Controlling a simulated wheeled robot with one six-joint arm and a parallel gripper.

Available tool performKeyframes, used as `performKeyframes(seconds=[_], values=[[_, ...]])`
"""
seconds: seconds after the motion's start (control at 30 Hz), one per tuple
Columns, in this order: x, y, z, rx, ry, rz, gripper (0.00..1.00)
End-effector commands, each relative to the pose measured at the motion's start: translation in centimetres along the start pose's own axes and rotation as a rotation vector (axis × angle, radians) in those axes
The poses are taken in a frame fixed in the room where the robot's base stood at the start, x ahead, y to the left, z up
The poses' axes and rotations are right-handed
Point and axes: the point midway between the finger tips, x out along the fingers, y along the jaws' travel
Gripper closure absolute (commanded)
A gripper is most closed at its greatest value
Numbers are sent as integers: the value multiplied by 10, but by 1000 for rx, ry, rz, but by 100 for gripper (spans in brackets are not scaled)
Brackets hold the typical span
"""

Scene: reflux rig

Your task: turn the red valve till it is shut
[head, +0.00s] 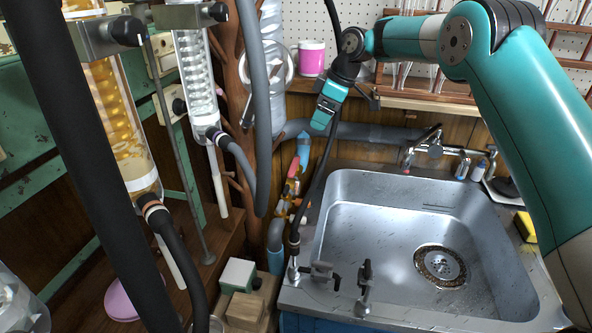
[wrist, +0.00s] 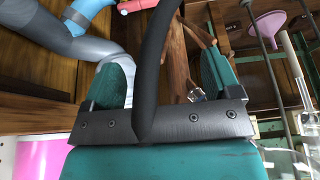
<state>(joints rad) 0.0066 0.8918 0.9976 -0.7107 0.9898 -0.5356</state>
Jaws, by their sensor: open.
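A red part (head: 294,168), which looks like the red valve, sits on the pipework left of the sink, next to a blue pipe (head: 304,146). In the wrist view a red piece (wrist: 137,5) is cut off by the top edge beside the blue pipe (wrist: 90,10). How far the valve is turned cannot be told. My gripper (head: 323,117) is above and right of the red part in the head view, apart from it. Its teal fingers (wrist: 165,75) are spread. A black hose (wrist: 154,50) runs across the space between them in the wrist view; whether it touches them is unclear.
The black hose (head: 318,185) hangs close to my gripper and passes down by the red part. A metal sink (head: 350,215) is at the right. A grey pipe (head: 375,132) runs behind. Glass condensers (head: 198,75) and a thick grey hose (head: 257,100) stand left. A pink jar (head: 312,60) is behind.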

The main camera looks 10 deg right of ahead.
Motion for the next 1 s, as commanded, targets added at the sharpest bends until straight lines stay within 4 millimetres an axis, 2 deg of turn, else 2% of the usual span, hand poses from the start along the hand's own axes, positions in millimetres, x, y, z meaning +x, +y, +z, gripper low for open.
performKeyframes(seconds=[0.1,0.27,0.8,1.0], values=[[8,7,3,-16,0,4,17],[26,7,3,-18,0,2,17],[143,7,3,-17,-1,2,17],[170,8,2,-17,0,5,17]])
